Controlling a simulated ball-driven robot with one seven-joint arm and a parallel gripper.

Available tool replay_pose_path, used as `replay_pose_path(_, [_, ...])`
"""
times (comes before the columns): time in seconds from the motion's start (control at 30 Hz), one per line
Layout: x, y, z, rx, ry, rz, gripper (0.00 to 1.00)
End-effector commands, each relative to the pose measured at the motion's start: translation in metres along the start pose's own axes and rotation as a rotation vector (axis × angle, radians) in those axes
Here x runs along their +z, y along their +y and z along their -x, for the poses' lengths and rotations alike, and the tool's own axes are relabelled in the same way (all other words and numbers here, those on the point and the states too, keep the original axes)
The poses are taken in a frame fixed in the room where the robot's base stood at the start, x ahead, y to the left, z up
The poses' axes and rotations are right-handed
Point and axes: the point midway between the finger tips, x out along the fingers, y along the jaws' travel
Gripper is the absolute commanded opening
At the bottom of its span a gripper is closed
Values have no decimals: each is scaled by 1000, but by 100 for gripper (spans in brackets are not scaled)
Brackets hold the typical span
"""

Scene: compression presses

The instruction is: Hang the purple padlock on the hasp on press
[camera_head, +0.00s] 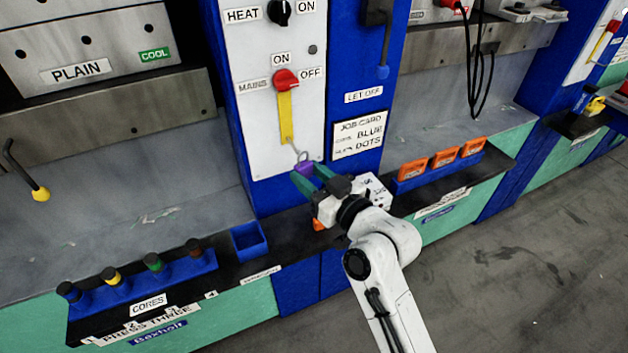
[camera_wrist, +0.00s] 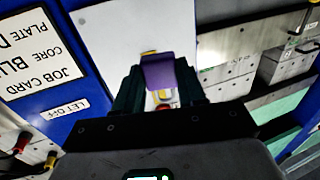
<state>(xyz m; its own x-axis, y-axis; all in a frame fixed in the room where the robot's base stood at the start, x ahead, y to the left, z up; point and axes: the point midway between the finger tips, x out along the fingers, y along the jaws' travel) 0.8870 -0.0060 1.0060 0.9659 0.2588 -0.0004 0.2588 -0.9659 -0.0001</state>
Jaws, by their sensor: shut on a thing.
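My gripper (camera_head: 308,179) is shut on the purple padlock (camera_head: 304,168), just in front of the white switch panel. The padlock's body also shows between the fingers in the wrist view (camera_wrist: 168,72). The yellow hasp (camera_head: 285,118) hangs below the red MAINS switch (camera_head: 286,80), which points toward OFF. The padlock's thin shackle is at the hasp's lower end in the head view. I cannot tell whether the shackle passes through the hasp. In the wrist view the padlock hides much of the hasp.
The job card (camera_head: 360,134) is on the blue column to the right. A rack of capped cores (camera_head: 150,275) and an empty blue bin (camera_head: 249,240) stand at lower left. Orange blocks (camera_head: 443,158) sit on the right shelf. A black HEAT knob (camera_head: 279,12) is above.

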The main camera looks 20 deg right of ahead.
Motion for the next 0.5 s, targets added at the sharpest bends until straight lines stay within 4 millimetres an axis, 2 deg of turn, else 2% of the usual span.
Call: replay_pose_path(0.5, [2, 7, -27, 0, 2, 0, 18])
